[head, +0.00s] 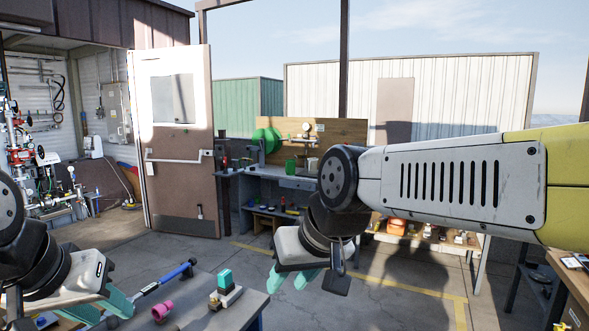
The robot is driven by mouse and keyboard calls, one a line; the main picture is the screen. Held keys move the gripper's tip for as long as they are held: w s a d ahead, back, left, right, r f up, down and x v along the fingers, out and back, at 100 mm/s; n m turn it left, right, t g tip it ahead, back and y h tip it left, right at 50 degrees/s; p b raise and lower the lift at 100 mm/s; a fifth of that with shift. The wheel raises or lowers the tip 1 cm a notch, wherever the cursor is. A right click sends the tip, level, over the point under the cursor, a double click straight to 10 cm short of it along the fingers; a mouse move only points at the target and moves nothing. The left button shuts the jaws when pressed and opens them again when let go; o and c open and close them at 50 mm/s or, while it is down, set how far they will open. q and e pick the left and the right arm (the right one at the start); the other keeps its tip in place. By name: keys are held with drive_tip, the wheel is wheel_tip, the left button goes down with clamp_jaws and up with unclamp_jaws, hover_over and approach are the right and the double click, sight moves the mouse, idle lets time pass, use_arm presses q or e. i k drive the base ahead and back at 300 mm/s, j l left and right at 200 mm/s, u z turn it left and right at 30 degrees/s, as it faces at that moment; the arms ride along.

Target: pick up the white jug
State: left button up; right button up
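I cannot make out a white jug for certain in the head view. A small white object (93,147) stands by the shed wall at the left, too small to identify. My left gripper (104,308) is at the bottom left, over the near table; its teal fingers are partly cut off and overlap, so its opening is unclear. My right gripper (292,279) hangs right of the near table's corner, its teal fingers apart with nothing visible between them.
The near table (190,317) holds a blue-handled tool (178,273), a pink piece (162,310) and a teal-and-white device (225,288). A workbench (270,178) with a green wheel (267,140) stands behind. An open door (178,140) is at left. Concrete floor between is clear.

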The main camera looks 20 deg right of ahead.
sight(312, 163)
drive_tip(key=i+l+z, duration=0.1)
drive_tip(key=l, duration=0.25)
drive_tip(key=i+l, duration=0.1)
drive_tip(key=l, duration=0.25)
drive_tip(key=i+l+z, duration=0.65)
drive_tip(key=i+l, duration=0.3)
drive_tip(key=i+l+z, duration=0.35)
drive_tip(key=i, duration=0.15)
drive_tip(key=i+u, duration=0.3)
drive_tip(key=i, duration=0.3)
drive_tip(key=i+u, duration=0.25)
drive_tip(key=i, duration=0.35)
drive_tip(key=i+l+u, duration=0.3)
drive_tip(key=i, duration=0.25)
drive_tip(key=i+j+u, duration=0.1)
drive_tip(key=i+u, duration=0.2)
drive_tip(key=i, duration=0.5)
drive_tip(key=i+l+u, duration=0.1)
drive_tip(key=i+u, duration=0.25)
drive_tip(key=i, duration=0.45)
drive_tip(key=i+j+z, duration=0.25)
drive_tip(key=i+z, duration=0.2)
drive_tip(key=i, duration=0.2)
drive_tip(key=i+j+z, duration=0.9)
drive_tip(key=i+j, duration=0.2)
drive_tip(key=j, duration=0.15)
